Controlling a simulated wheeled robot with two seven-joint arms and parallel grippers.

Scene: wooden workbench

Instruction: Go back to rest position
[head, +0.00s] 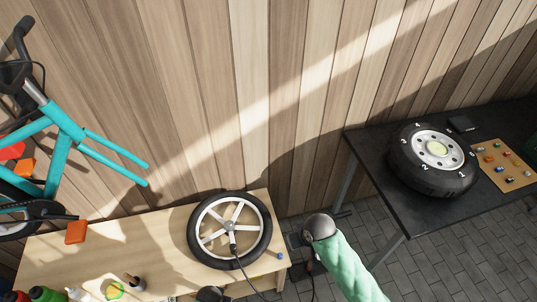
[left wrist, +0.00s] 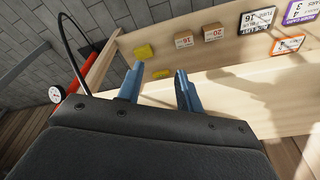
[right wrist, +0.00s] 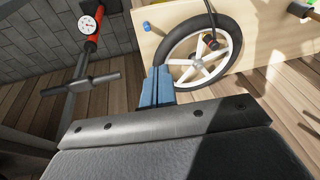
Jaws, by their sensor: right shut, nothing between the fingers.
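My left gripper (left wrist: 157,88) is open and empty in the left wrist view, its two blue fingers apart. It points toward the wooden workbench (left wrist: 240,90) with small boxes on it, and no box is between the fingers. My right gripper (right wrist: 157,88) is shut and empty in the right wrist view, its blue fingers together. Beyond it are the bench front and a spoked wheel (right wrist: 200,50). In the head view that wheel (head: 267,238) lies flat on the right part of the workbench (head: 150,235). I cannot make out either gripper's fingertips in the head view.
A red pump (right wrist: 88,42) with a gauge stands on the floor by the bench. A black table (head: 405,212) at right holds a numbered tyre (head: 400,165) and a board (head: 493,152) of small pieces. A turquoise bike frame (head: 68,125) is at left. Bottles stand at the bench's front left.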

